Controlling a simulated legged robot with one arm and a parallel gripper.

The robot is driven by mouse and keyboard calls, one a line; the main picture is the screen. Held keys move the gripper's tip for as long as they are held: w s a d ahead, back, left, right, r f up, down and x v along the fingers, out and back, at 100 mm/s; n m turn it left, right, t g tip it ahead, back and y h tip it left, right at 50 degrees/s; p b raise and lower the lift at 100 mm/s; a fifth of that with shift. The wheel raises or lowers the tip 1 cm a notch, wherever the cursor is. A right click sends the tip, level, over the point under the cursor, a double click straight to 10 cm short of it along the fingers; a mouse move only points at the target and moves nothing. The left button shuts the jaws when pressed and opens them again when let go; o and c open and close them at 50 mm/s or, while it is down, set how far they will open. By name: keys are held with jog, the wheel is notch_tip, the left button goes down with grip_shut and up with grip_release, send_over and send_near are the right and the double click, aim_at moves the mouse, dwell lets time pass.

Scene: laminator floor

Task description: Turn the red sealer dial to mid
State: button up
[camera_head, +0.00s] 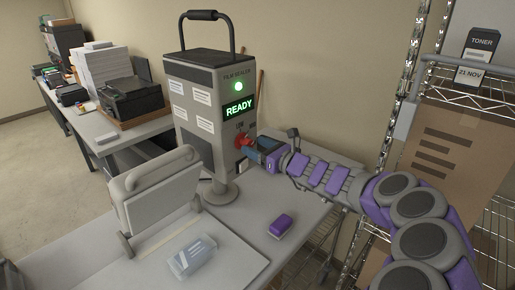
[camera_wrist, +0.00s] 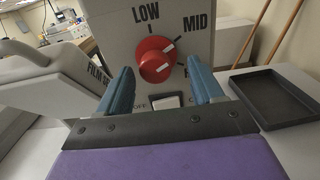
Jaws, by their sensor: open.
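The red sealer dial (camera_head: 242,141) is on the front of the grey film sealer (camera_head: 195,110), below its green READY display. In the wrist view the dial (camera_wrist: 153,60) has white marks on its right half, slanting up toward the MID side. LOW is printed above it and MID at its upper right; a third label at lower right is partly hidden. My gripper (camera_head: 255,149) is close in front of the dial. In the wrist view its blue fingers are spread (camera_wrist: 160,80), one on each side of the dial's lower part. I cannot tell whether they touch it.
A switch (camera_wrist: 165,101) marked OFF sits below the dial. A purple block (camera_head: 281,226) and a clear package (camera_head: 192,257) lie on the bench. A black tray (camera_wrist: 272,98) is at the right. A wire rack with a cardboard box (camera_head: 445,150) stands close to my arm.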

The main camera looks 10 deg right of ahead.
jog(key=shift+w+d+f, duration=0.2)
jog(key=shift+w+f, duration=0.1)
jog(key=shift+w, duration=0.3)
jog(key=a, duration=0.2)
jog(key=shift+s+a+r, duration=0.2)
jog(key=shift+a, duration=0.45)
jog(key=shift+c, duration=0.7)
jog(key=shift+w+d+f, duration=0.15)
jog(key=shift+d, duration=0.15)
jog(key=c, duration=0.3)
jog(key=shift+d, duration=0.7)
jog(key=c, duration=0.3)
jog(key=shift+s+a, duration=0.1)
jog(key=shift+s, duration=0.1)
jog(key=c, duration=0.3)
jog(key=shift+a, duration=0.1)
